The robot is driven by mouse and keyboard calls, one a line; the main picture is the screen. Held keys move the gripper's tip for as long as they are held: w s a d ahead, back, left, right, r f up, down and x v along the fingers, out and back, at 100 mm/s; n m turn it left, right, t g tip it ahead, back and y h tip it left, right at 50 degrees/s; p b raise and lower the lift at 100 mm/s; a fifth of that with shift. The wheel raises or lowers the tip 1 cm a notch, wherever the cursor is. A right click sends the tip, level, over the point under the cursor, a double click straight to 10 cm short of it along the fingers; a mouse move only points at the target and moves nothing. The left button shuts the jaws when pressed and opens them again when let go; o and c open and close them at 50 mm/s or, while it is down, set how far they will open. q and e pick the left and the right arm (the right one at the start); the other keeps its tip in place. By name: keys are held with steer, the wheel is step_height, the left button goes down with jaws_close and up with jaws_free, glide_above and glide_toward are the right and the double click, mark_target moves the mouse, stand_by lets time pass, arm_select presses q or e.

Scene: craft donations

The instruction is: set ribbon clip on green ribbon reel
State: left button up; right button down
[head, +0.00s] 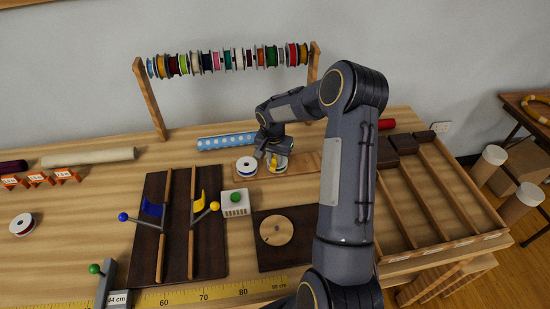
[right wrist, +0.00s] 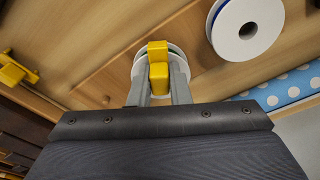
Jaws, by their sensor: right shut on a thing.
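My right gripper (head: 272,154) is shut on a yellow ribbon clip (right wrist: 158,72), held between its fingers. In the right wrist view the clip is in front of a white-flanged reel (right wrist: 139,65); I cannot tell whether they touch. In the head view this reel (head: 279,168) is under the gripper, partly hidden, and its ribbon colour is not clear. A white reel with blue ribbon (head: 246,166) lies beside it to the left; it also shows in the right wrist view (right wrist: 247,30). My left gripper is not in view.
A blue polka-dot roll (head: 226,141) lies behind the reels. A rack of coloured reels (head: 230,60) stands at the back. A white box with a green button (head: 235,203) stands in front. Another yellow object (right wrist: 14,70) shows at the wrist view's left. A divided wooden tray (head: 408,215) is at right.

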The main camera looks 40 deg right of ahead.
steer(key=shift+s+f, duration=0.2)
steer(key=shift+f, duration=0.05)
steer(key=c, duration=1.3)
jaws_free()
steer(key=r+p, duration=0.1)
steer(key=r, duration=0.1)
steer(key=r+p, duration=0.1)
steer(key=r, duration=0.1)
steer(key=r+p, duration=0.1)
steer(key=r, duration=0.1)
steer(key=shift+s+a+r, duration=0.15)
steer(key=shift+a+r, duration=0.1)
steer(key=shift+r, duration=0.15)
steer(key=shift+s+r+p, duration=0.1)
steer(key=shift+r+p, duration=0.3)
steer(key=shift+r, duration=0.3)
